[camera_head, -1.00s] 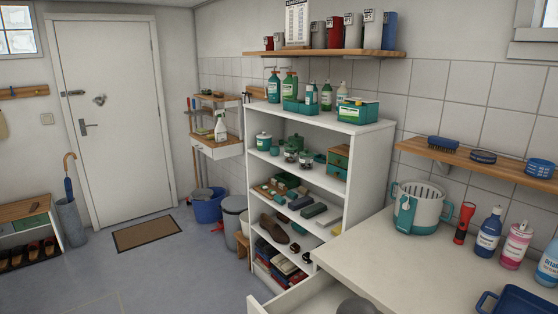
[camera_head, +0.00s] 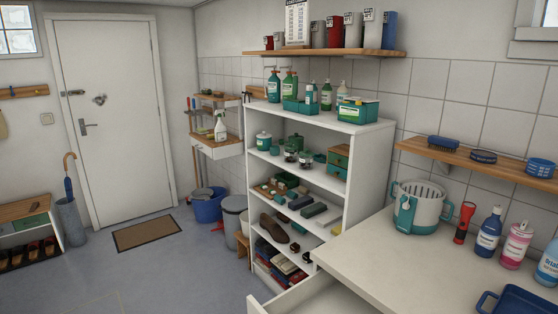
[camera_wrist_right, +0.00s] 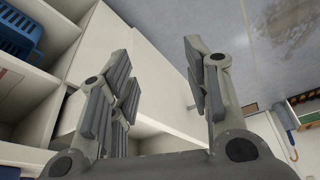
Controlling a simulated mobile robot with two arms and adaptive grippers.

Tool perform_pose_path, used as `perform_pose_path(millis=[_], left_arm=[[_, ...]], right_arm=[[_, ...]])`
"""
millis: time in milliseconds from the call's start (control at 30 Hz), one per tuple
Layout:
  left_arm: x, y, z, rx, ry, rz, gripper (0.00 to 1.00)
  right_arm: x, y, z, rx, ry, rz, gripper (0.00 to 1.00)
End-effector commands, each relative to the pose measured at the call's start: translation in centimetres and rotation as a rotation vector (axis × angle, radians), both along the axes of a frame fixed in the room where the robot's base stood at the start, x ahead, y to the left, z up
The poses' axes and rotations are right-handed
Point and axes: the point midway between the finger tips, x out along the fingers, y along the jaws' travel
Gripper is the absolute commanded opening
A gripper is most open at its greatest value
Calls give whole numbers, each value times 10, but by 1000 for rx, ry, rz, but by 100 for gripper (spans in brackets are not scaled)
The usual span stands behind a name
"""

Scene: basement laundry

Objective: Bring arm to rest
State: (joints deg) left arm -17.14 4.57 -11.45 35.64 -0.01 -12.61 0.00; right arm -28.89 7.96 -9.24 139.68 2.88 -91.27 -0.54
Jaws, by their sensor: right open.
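My right gripper (camera_wrist_right: 160,85) shows in the right wrist view with its fingers spread apart and nothing between them. White furniture panels lie behind and to the left of its fingers, and the grey floor (camera_wrist_right: 200,25) lies beyond. I cannot tell whether the fingers touch any panel. In the head view neither gripper is in sight. An open drawer (camera_head: 331,299) juts out at the bottom, under the white counter (camera_head: 380,250). My left gripper is not in either view.
A white shelf unit (camera_head: 368,133) with bottles, jars, shoes and books stands beside the counter. The counter holds a white-and-teal bucket (camera_head: 418,210), a red flashlight (camera_head: 464,222), bottles and a blue tray (camera_head: 515,302). The floor (camera_head: 150,280) toward the door (camera_head: 108,110) is clear around a brown mat (camera_head: 147,233).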

Motion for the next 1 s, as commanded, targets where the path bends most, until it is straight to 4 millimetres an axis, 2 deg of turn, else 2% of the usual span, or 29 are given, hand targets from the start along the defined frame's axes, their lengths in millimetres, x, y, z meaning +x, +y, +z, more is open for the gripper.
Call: perform_pose_path(millis=[133, 467, 567, 767, 1000], left_arm=[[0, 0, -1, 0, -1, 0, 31], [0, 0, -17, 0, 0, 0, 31], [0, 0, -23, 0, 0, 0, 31], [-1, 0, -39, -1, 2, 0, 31], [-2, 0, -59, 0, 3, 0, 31]], right_arm=[[-22, -23, -2, -44, 12, -80, 45], [-4, -18, -101, -43, 46, -65, 45], [-3, -17, -141, -43, 61, -62, 45], [-15, -17, -243, -47, 97, -54, 45], [-56, -23, -360, -53, 143, -44, 45]])
